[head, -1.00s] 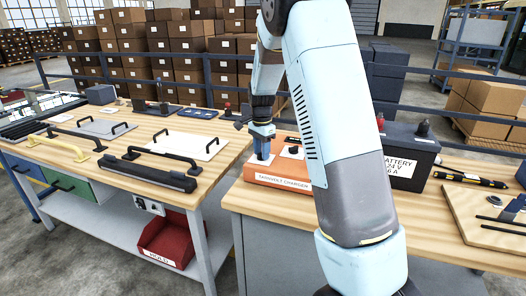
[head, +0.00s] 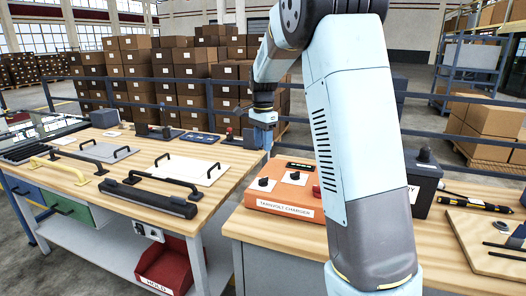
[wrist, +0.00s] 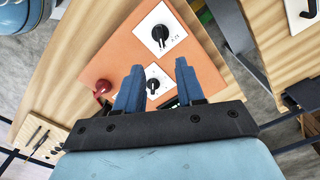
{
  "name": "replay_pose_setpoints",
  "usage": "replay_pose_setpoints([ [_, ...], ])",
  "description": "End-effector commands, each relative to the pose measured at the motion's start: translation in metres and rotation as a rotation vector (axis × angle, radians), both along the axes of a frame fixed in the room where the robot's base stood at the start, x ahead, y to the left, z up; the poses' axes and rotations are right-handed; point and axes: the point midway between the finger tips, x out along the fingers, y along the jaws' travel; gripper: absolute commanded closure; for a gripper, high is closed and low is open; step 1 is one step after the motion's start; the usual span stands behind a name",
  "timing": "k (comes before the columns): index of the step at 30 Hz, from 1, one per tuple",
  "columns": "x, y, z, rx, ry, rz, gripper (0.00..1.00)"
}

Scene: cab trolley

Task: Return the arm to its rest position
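My arm rises in front of the right-hand bench in the head view and bends down to my gripper (head: 264,135), which hangs above the back left of the orange charger. In the wrist view my gripper (wrist: 158,85) shows two blue fingers spread apart with nothing between them. The orange charger (head: 262,204) sits on the right-hand bench with black knobs on white plates and a red knob. It also shows in the wrist view (wrist: 112,49), beyond the fingertips and apart from them.
A dark battery box (head: 422,172) stands behind my arm, partly hidden. A wooden board (head: 480,246) and a black-yellow tool (head: 474,204) lie at the right. The left bench (head: 222,185) holds handles, white plates and a black bar (head: 150,198). A red bin (head: 165,268) sits below.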

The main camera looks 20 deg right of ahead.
Motion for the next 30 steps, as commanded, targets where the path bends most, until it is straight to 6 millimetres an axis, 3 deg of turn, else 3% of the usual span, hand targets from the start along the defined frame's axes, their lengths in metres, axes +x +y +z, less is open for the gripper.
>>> replay_pose_setpoints([
  [11,0.0,0.0,0.003,0.001,0.001,0.0,0.62],
  [16,-0.013,-0.002,0.013,0.01,-0.018,0.035,0.62],
  [20,-0.039,-0.005,0.032,0.024,-0.053,0.113,0.62],
  [30,-0.126,-0.01,0.075,0.027,-0.171,0.38,0.62],
])
